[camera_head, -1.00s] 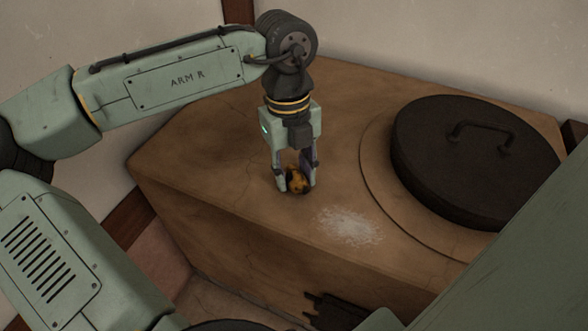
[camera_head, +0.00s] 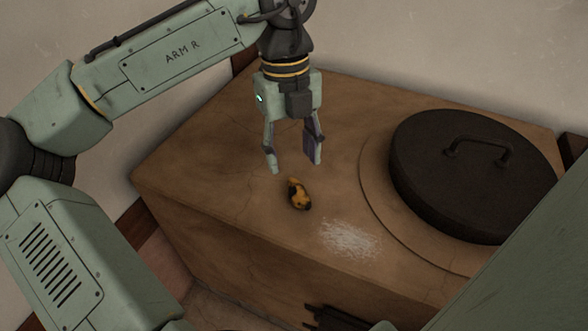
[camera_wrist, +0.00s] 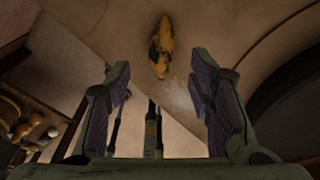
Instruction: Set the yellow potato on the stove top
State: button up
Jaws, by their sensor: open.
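The yellow potato (camera_head: 299,194), with dark patches, lies on the brown stove top (camera_head: 220,150), left of the white powdery patch. In the wrist view the potato (camera_wrist: 161,48) shows beyond the fingertips, at the top centre. My gripper (camera_head: 293,164) is open and empty, above and slightly behind the potato, apart from it. Its two fingers (camera_wrist: 165,90) stand wide apart in the wrist view with nothing between them.
A large black round lid (camera_head: 470,175) with a handle sits on a raised ring on the right of the stove top. White powder (camera_head: 348,238) is scattered near the front edge. The left part of the top is clear. A wall stands behind.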

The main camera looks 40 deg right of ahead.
jog(key=r, duration=0.4)
jog(key=shift+w, duration=0.25)
jog(key=shift+d, duration=0.1)
